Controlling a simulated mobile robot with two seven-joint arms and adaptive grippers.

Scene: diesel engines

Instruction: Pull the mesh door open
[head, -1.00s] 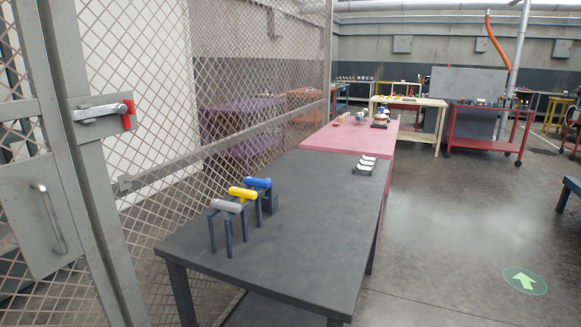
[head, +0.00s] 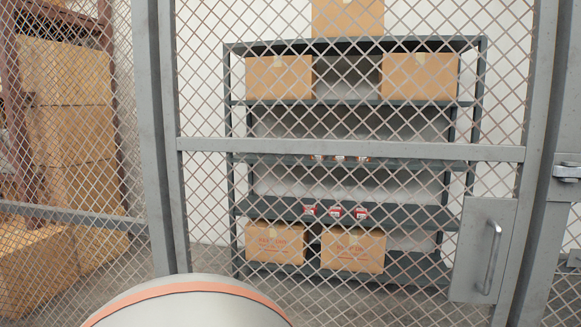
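The mesh door (head: 345,152) fills the middle of the head view, a grey steel frame with diamond mesh and a crossbar. It looks shut, its right edge in line with the post. A grey plate (head: 468,245) at its lower right carries a vertical metal pull handle (head: 491,257). A latch (head: 568,172) sits on the post at the right edge of the view, partly cut off. Neither gripper shows in this view, and nothing is seen touching the handle.
Behind the mesh stands a dark shelf unit (head: 235,101) with cardboard boxes (head: 421,77) and small red-and-white items. More large boxes (head: 75,125) are stacked behind the fixed mesh panel at left. A grey post (head: 153,150) stands at the door's left side.

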